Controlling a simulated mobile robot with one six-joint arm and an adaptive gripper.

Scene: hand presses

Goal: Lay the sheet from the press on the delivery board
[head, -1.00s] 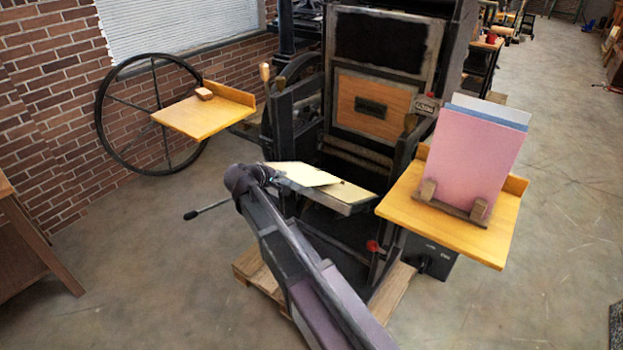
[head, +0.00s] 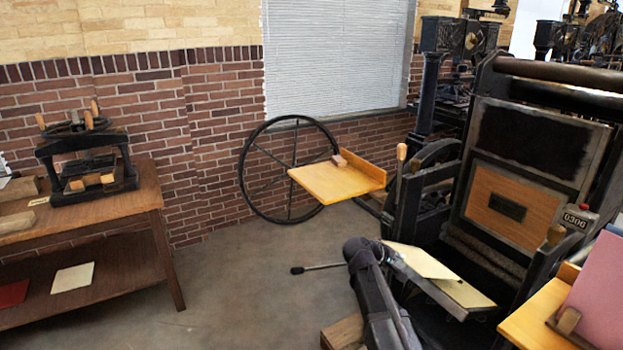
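A cream sheet (head: 420,261) lies at the front of the black press (head: 520,190), over its slanted bed (head: 462,302), with one corner seeming lifted. A second pale surface (head: 465,293) shows beneath and right of it. My gripper (head: 384,254) is at the sheet's left edge. Its fingers are hidden by my dark wrist, so I cannot tell whether they grip the sheet. A yellow wooden board with a raised back edge, likely the delivery board (head: 330,186), stands out left of the press. A small wooden block (head: 339,160) rests on its far side.
A large flywheel (head: 247,175) stands behind the left board. A lever with a black knob (head: 297,270) sticks out left of my wrist. Another yellow board (head: 525,322) at right bears pink sheets (head: 600,300). A workbench (head: 150,200) is at left; open floor (head: 240,290) lies between.

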